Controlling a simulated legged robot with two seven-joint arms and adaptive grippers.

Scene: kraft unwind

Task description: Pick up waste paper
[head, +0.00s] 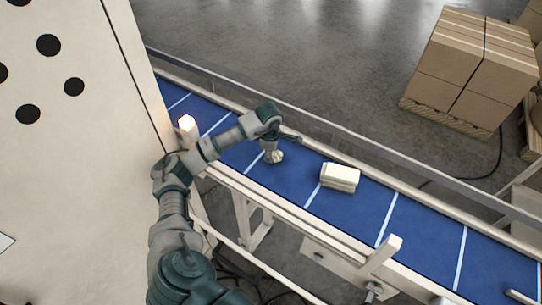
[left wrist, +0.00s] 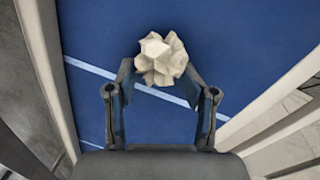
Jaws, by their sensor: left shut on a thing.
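A crumpled, off-white ball of waste paper (head: 275,157) is at the blue conveyor belt, below my left gripper (head: 273,150) in the head view. In the left wrist view the waste paper (left wrist: 161,60) sits between the two fingertips of the left gripper (left wrist: 159,76), which are shut on it. Whether the paper touches the belt or is just above it, I cannot tell. My right gripper is in neither view.
The blue conveyor belt (head: 372,207) with white cross lines runs diagonally between pale rails. A cream block-like stack (head: 340,177) lies on it, right of the gripper. A white machine panel (head: 80,150) stands at left. Cardboard boxes (head: 470,70) on a pallet stand beyond.

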